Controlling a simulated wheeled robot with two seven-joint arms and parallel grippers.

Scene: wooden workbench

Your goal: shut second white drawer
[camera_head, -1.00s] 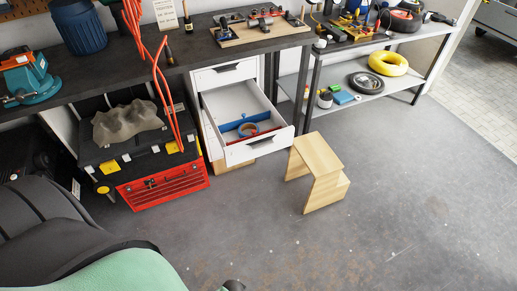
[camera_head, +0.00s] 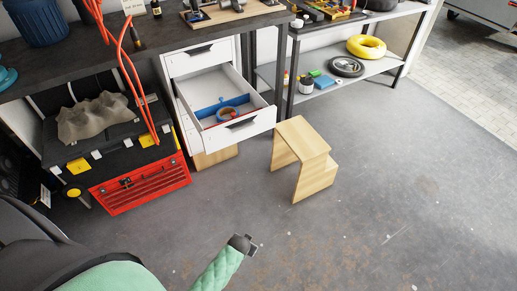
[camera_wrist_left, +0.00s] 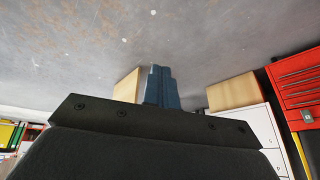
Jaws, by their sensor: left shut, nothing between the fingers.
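The white drawer cabinet (camera_head: 205,61) stands under the dark workbench. My left gripper (camera_head: 251,246) is in the lower middle of the head view, low in front of the cabinet and well apart from the drawer. In the left wrist view its blue fingers (camera_wrist_left: 162,88) are shut and empty. Part of the white cabinet (camera_wrist_left: 255,122) shows there at the right. My right gripper is not in view.
A wooden step stool (camera_head: 303,150) stands just right of the open drawer. A red toolbox (camera_head: 140,187) with a black case on top stands to the left. A metal shelf (camera_head: 335,80) is at the back right. The grey floor in front is clear.

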